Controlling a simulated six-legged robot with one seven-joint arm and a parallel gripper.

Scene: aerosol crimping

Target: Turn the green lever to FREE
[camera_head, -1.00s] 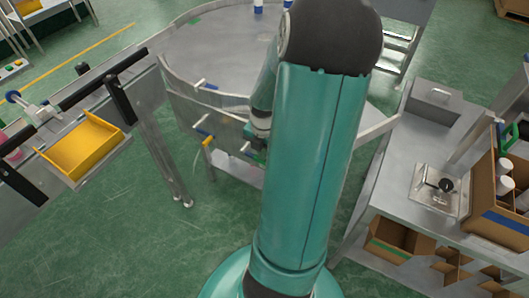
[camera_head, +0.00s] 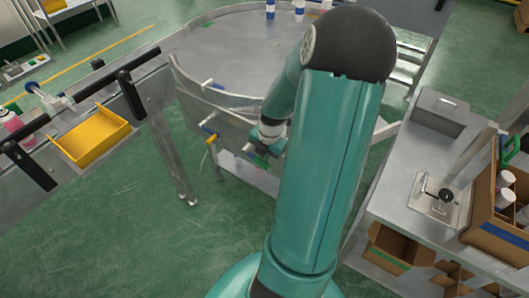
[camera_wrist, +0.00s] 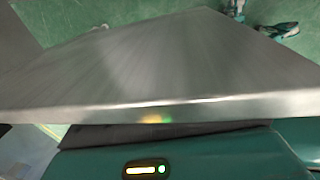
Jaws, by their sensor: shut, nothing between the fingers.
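The side of the round steel table (camera_head: 235,45) carries several small coloured handles in the head view. A blue-ended handle (camera_head: 208,130) and a white-tipped handle (camera_head: 248,147) stick out to the left of my gripper. A small bright green part (camera_head: 261,161), possibly the green lever, shows right beside my gripper (camera_head: 258,150). I cannot tell whether they touch, nor read any FREE marking. My gripper is small and partly hidden behind my own arm; it looks shut and empty. The wrist view shows a blurred grey metal surface (camera_wrist: 150,70) with a bright edge, and no fingers.
A yellow tray (camera_head: 92,140) sits on the steel bench at left. A steel workbench (camera_head: 395,185) with a black-knobbed plate (camera_head: 436,200) and a cardboard box (camera_head: 490,215) stands at right. Green floor is free between the left bench and the round table.

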